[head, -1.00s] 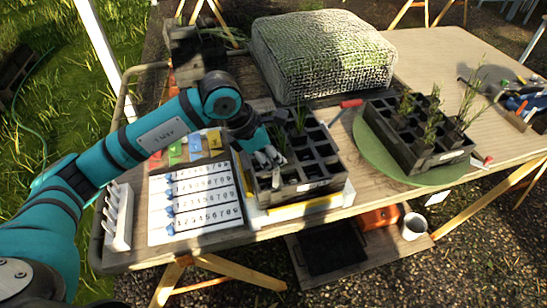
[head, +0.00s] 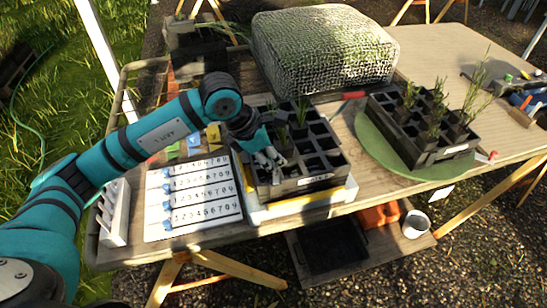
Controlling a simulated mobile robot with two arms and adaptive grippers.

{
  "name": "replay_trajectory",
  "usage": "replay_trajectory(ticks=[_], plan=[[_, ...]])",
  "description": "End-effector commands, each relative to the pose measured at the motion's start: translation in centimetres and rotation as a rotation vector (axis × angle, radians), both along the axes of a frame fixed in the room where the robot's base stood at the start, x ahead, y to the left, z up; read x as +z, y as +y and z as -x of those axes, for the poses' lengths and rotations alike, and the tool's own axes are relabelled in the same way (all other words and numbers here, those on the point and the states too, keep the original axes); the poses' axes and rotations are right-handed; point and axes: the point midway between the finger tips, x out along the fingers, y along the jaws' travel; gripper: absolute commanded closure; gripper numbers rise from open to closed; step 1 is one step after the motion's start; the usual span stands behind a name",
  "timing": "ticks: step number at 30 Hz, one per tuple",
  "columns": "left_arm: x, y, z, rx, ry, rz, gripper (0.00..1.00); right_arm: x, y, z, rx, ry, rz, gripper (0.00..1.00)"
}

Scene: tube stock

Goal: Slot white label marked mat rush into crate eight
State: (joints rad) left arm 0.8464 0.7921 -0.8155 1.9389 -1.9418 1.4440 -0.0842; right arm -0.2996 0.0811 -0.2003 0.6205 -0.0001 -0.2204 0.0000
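My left gripper (head: 268,160) is over the left part of a black multi-cell plant crate (head: 318,183), its fingers pointing down near the cells. The fingers are small and shadowed, so I cannot tell whether they are open or hold a label. The crate has a small white plate on its front whose writing is too small to read. Several grassy seedlings stand in its cells. A white rack (head: 113,213) with upright slots stands at the table's left end; no wording on it is legible. I cannot make out a label marked mat rush. My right gripper is not in view.
A white number board (head: 205,217) lies left of the crate, with green, blue and yellow (head: 213,134) cards behind it. A second planted crate (head: 455,151) sits on a round green mat (head: 372,150) at right. A mesh-covered block (head: 322,50) stands behind. A white cup (head: 415,224) is below.

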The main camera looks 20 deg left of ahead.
Motion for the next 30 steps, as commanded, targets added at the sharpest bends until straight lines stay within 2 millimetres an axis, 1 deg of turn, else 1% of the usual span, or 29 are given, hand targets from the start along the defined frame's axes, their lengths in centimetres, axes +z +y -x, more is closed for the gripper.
replay_trajectory(ticks=[1, 15, 30], plan=[[-0.4, 0.0, 0.0, 0.000, 0.000, 0.000, 1.00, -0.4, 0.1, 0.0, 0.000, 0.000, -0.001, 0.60], [-2.2, 0.0, 0.0, 0.000, 0.000, 0.000, 1.00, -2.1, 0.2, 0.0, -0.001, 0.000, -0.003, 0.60], [-2.4, 0.0, 0.0, 0.000, 0.000, 0.000, 1.00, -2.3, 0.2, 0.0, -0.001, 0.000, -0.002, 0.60]])
